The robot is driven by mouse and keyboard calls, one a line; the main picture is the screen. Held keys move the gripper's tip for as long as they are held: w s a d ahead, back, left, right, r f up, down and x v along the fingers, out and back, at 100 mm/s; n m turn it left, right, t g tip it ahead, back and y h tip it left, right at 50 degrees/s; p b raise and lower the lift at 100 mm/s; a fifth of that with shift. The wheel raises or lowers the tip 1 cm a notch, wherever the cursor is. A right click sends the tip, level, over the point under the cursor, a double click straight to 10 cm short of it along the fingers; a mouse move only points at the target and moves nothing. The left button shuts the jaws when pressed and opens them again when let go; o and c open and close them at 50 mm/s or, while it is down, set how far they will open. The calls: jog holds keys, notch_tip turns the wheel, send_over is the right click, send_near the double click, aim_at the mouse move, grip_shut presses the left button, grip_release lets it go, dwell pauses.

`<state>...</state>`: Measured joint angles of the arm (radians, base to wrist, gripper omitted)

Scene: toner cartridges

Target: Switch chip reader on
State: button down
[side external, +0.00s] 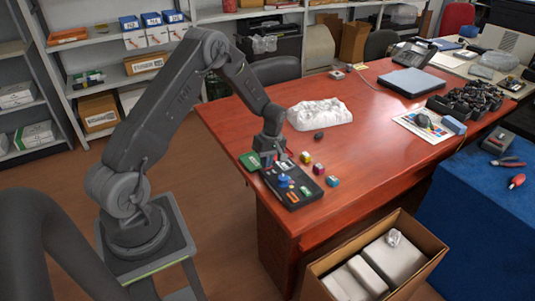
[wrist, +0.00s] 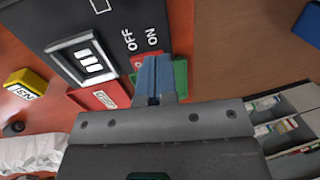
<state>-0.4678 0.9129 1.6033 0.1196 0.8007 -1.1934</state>
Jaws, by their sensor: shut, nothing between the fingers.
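The chip reader (side external: 303,199) is a flat black box near the front edge of the red-brown desk, with a blue knob-like part on top. In the wrist view the reader (wrist: 65,22) shows a white-framed window with white bars and the words OFF and ON. A small red part (wrist: 137,62) shows beside ON, partly hidden by my fingers. My gripper (side external: 270,160) is at the reader's far-left end, pointing down. In the wrist view my gripper's blue-grey fingers (wrist: 157,66) are together and empty, right beside the red part and ON. I cannot tell whether they touch it.
A green piece (side external: 250,161) lies at the desk edge beside the reader. Small coloured blocks, including a yellow one (side external: 318,169) and a cyan one (side external: 332,181), lie to its right. A white moulded tray (side external: 320,113) sits behind. An open carton (side external: 437,249) stands below the desk.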

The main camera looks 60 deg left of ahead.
jog(key=shift+f, duration=0.1)
dwell(0.3)
jog(key=shift+s+f+t, duration=0.3)
jog(key=shift+f+t, duration=0.05)
jog(key=shift+t, duration=0.15)
jog(key=shift+f, duration=0.1)
jog(key=shift+w, duration=0.1)
jog(key=shift+w+d+r, duration=0.1)
jog(key=shift+w+r, duration=0.1)
jog(key=shift+w, duration=0.7)
notch_tip(320, 180, up, 14)
jog(key=w, duration=0.1)
jog(key=shift+w, duration=0.25)
